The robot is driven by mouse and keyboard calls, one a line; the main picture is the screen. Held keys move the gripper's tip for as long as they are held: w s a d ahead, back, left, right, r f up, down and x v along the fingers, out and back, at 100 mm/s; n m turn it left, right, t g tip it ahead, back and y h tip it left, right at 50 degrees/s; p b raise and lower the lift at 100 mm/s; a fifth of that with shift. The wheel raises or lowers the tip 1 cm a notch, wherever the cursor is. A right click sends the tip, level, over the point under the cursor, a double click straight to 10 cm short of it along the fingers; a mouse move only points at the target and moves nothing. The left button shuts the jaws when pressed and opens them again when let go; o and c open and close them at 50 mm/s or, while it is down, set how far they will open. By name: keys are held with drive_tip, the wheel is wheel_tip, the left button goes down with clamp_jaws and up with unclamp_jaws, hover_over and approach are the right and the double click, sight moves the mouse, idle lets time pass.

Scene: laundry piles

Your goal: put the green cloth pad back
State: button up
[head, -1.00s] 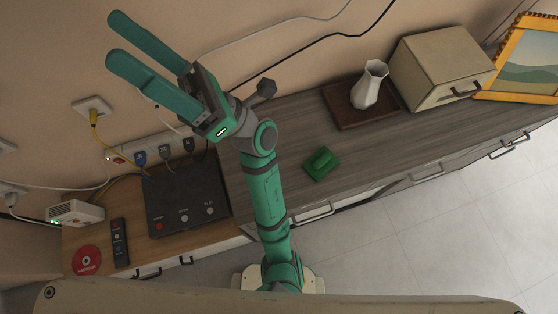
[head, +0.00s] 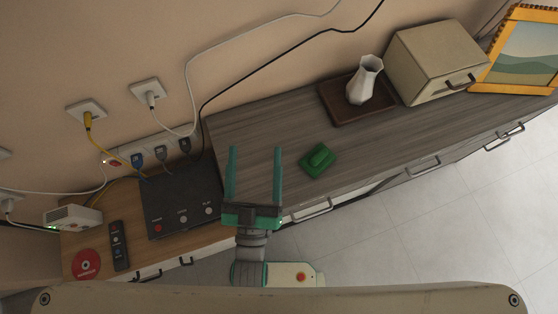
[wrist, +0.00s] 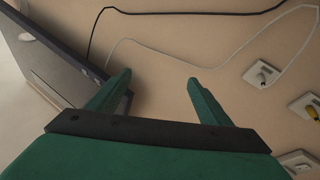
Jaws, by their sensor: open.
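The green cloth pad (head: 318,160) lies on the grey wood cabinet top (head: 290,120), near its front edge, with a raised green lump on its middle. My gripper (head: 256,150) is open and empty, to the left of the pad and apart from it, its fingers pointing towards the wall. In the wrist view my gripper (wrist: 158,85) shows two green fingers spread apart with nothing between them, facing the wall. The pad does not show in the wrist view.
A white vase (head: 365,82) stands on a brown tray (head: 338,110), beside a beige box (head: 435,60) and a yellow-framed picture (head: 525,55). At left are a dark box with buttons (head: 182,198), a remote (head: 118,245), a red disc (head: 86,264) and wall cables.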

drive_tip(key=s+d+f+m+g, duration=0.1)
drive_tip(key=s+d+f+g, duration=0.1)
drive_tip(key=s+f, duration=0.4)
drive_tip(key=s+d+f+g, duration=0.3)
drive_tip(key=s+f+g, duration=0.1)
drive_tip(key=s+f, duration=0.2)
drive_tip(key=shift+s+d+f+m+y, duration=0.25)
drive_tip(key=shift+s+f+m+y, duration=0.15)
drive_tip(key=shift+s, duration=0.2)
